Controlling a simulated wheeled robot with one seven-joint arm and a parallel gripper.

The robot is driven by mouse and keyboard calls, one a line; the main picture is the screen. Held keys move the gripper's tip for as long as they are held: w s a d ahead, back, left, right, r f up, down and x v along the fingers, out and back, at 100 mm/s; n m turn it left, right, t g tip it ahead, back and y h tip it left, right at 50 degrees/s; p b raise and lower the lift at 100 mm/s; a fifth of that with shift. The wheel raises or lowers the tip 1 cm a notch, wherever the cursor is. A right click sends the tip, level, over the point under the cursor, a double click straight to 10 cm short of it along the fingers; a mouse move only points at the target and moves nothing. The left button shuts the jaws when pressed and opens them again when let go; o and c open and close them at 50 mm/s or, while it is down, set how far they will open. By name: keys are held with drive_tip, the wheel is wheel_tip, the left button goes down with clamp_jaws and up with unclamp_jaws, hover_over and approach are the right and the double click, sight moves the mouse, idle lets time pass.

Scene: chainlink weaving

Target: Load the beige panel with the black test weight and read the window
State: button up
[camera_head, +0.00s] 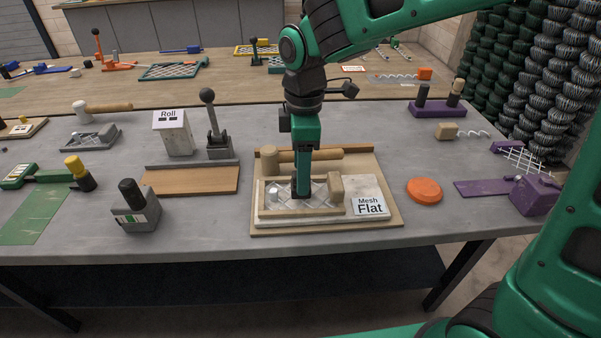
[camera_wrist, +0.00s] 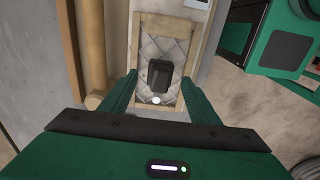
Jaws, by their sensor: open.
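The beige panel (camera_wrist: 197,45) is a wood-framed wire mesh lying flat; in the head view its frame (camera_head: 310,211) sits on a light board. The black test weight (camera_wrist: 160,73) rests on the mesh inside the frame. In the head view my gripper (camera_head: 301,192) points straight down over the panel and largely hides the weight. In the wrist view the open fingers of my gripper (camera_wrist: 160,78) stand either side of the weight, with gaps visible. A small pale ball (camera_wrist: 157,100) shows close to the weight. No reading window can be made out on the panel.
A "Mesh Flat" sign (camera_head: 369,206) and a wooden mallet (camera_head: 300,155) lie by the panel. A grey block with a black knob and a striped window (camera_head: 138,217) stands left. An orange disc (camera_head: 424,190) and a purple fixture (camera_head: 533,195) are right.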

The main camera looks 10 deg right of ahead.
wheel_tip(320, 180, up, 9)
idle(0.3)
drive_tip(key=shift+d, duration=0.1)
drive_tip(key=s+d+f+m, duration=0.15)
drive_tip(key=d+m, duration=0.35)
drive_tip(key=d, duration=0.5)
drive_tip(key=s+d+f+m, duration=0.1)
drive_tip(key=s+d+m, duration=0.3)
drive_tip(key=d, duration=0.7)
drive_tip(key=s+d+f+m, duration=0.3)
drive_tip(key=s+d+m, duration=0.4)
drive_tip(key=s+d+f+m, duration=0.3)
drive_tip(key=s+d+m, duration=0.3)
drive_tip(key=s+m, duration=0.2)
drive_tip(key=shift+s+d+f, duration=0.2)
drive_tip(key=shift+d, duration=0.15)
